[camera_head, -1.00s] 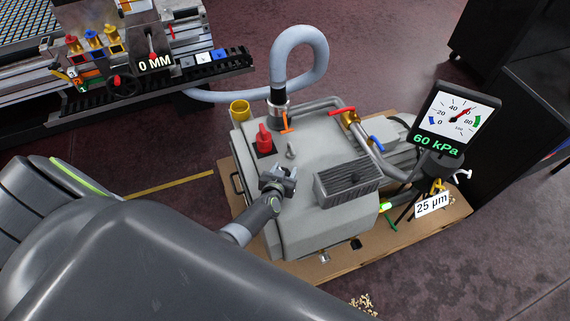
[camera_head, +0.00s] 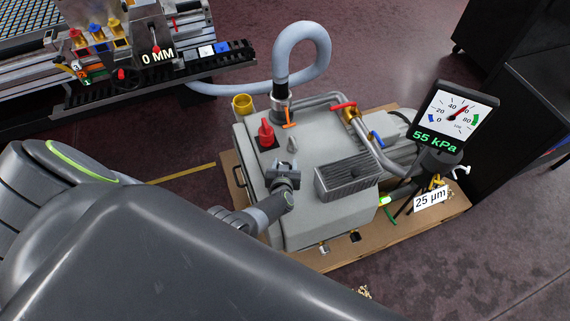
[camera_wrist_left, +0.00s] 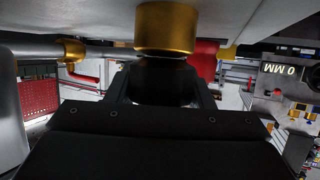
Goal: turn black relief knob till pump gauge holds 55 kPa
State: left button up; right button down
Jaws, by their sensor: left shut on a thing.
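The pump gauge (camera_head: 454,112) stands on the right of the pump, and its green digits read 55 kPa. The grey pump box (camera_head: 310,150) fills the middle of the head view. My left gripper (camera_head: 285,168) is over the front left part of the box. In the left wrist view the black relief knob (camera_wrist_left: 165,84) sits between its fingers, under a brass collar (camera_wrist_left: 167,27), and the gripper is shut on it. In the head view the knob is hidden by the gripper. My right gripper is not in view.
A red knob (camera_head: 266,132), a yellow cup (camera_head: 242,104) and a grey hose (camera_head: 318,45) are on the pump's back left. A finned grey block (camera_head: 348,178) is right of my left gripper. A machine with a 0 MM sign (camera_head: 158,56) stands back left.

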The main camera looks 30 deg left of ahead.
pick_arm(q)
jog(key=o, duration=1)
jog(key=shift+c, duration=0.2)
jog(key=p+v, duration=0.4)
jog(key=v, duration=0.2)
jog(key=shift+s+d+r, duration=0.15)
jog(key=shift+s+r, duration=0.1)
jog(key=shift+s, duration=0.05)
jog(key=p+v, duration=0.2)
jog(key=v, duration=0.8)
jog(key=shift+s+d, duration=0.2)
jog(key=shift+s, duration=0.1)
jog(key=shift+f, duration=0.15)
